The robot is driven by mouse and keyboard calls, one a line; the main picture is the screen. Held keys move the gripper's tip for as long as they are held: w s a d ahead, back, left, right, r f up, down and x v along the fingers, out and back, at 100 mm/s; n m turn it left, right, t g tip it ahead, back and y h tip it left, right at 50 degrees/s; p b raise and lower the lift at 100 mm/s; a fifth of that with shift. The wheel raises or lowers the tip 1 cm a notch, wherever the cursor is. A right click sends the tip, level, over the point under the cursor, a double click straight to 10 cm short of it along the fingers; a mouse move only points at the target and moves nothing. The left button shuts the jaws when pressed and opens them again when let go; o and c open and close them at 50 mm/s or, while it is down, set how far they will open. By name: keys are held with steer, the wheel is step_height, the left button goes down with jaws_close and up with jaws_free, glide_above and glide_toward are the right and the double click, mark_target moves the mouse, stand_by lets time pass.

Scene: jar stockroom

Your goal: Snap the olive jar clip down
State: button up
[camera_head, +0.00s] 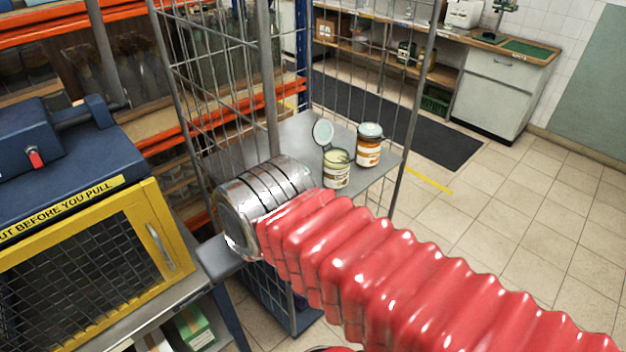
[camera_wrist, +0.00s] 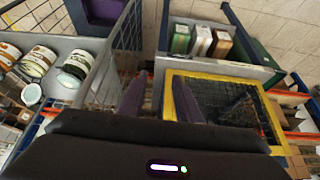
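A small glass jar with a pale yellow-green label (camera_head: 337,172) stands upright on the grey shelf of a wire cage trolley (camera_head: 390,176) in the head view. Its round lid (camera_head: 323,133) is swung up at the left, so the jar is open. I cannot make out the clip. In the wrist view several jars stand at the left, one with a green-marked pale label (camera_wrist: 40,62); I cannot tell which is the olive jar. My gripper (camera_wrist: 160,102) is open and empty, its two dark purple fingers apart, away from the jars. In the head view my wrist hides it.
An orange-labelled jar (camera_head: 369,148) stands right behind the open one. Wire bars (camera_head: 268,80) rise around the shelf. A yellow-framed mesh door (camera_head: 80,255) is at the left, also in the wrist view (camera_wrist: 225,78). Tiled floor at the right is clear.

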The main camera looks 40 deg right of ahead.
steer(key=shift+o, duration=0.9)
steer(key=shift+w+d+f, duration=0.15)
steer(key=shift+w+d, duration=0.05)
steer(key=shift+d, duration=0.35)
steer(key=shift+g, duration=0.5)
steer(key=w+d, duration=0.3)
steer(key=d, duration=0.7)
steer(key=w+d, duration=0.4)
steer(key=d, duration=0.6)
steer(key=w+d, duration=0.3)
steer(key=d, duration=0.7)
steer(key=shift+w+r, duration=0.3)
steer(key=x, duration=1.4)
steer(key=shift+s, duration=0.1)
